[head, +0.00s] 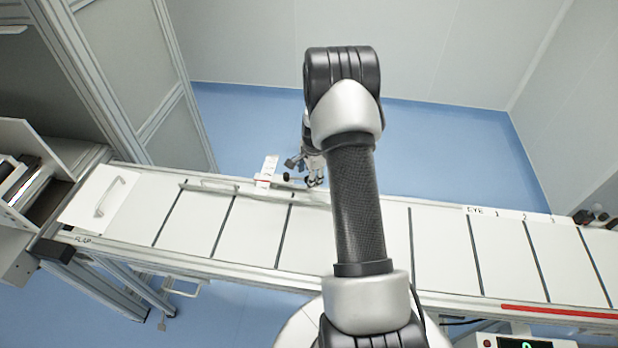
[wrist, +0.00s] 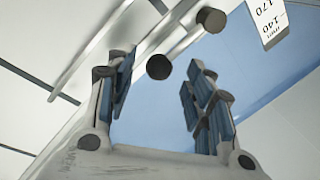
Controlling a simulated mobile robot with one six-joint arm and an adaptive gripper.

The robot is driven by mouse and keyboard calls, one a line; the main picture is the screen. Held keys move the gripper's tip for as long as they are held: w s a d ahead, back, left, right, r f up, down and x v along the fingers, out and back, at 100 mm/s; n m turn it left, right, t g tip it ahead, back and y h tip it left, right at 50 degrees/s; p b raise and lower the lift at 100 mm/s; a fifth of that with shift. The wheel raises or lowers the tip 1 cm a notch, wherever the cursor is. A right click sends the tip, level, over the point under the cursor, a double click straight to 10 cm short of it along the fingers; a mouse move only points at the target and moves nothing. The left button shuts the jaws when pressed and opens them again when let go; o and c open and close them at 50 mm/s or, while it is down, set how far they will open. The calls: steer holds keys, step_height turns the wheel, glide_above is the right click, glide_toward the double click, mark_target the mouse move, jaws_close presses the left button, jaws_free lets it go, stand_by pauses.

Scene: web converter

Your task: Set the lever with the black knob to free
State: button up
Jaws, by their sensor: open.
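A round black knob (wrist: 159,66) shows in the wrist view, just beyond and between my fingertips. A second dark knob (wrist: 211,19) is up and to the right of it, by a silver rail. I cannot tell which knob belongs to which lever or how the lever is set. My gripper (wrist: 157,88) is open, with blue-padded fingers apart on either side and nothing between them that I can see held. In the head view my gripper (head: 311,165) is at the table's back edge, partly hidden by my arm, beside small dark knobs (head: 286,177).
A white scale plate (head: 268,168) stands left of my gripper; its numbers show in the wrist view (wrist: 268,18). The long white panelled table (head: 250,225) runs across, with a handled flap (head: 85,205) at left and a red strip (head: 560,312) at right. Blue floor lies behind.

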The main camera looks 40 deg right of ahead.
steer(key=shift+w+f, duration=0.2)
steer(key=shift+f, duration=0.65)
steer(key=shift+c, duration=0.2)
jaws_close()
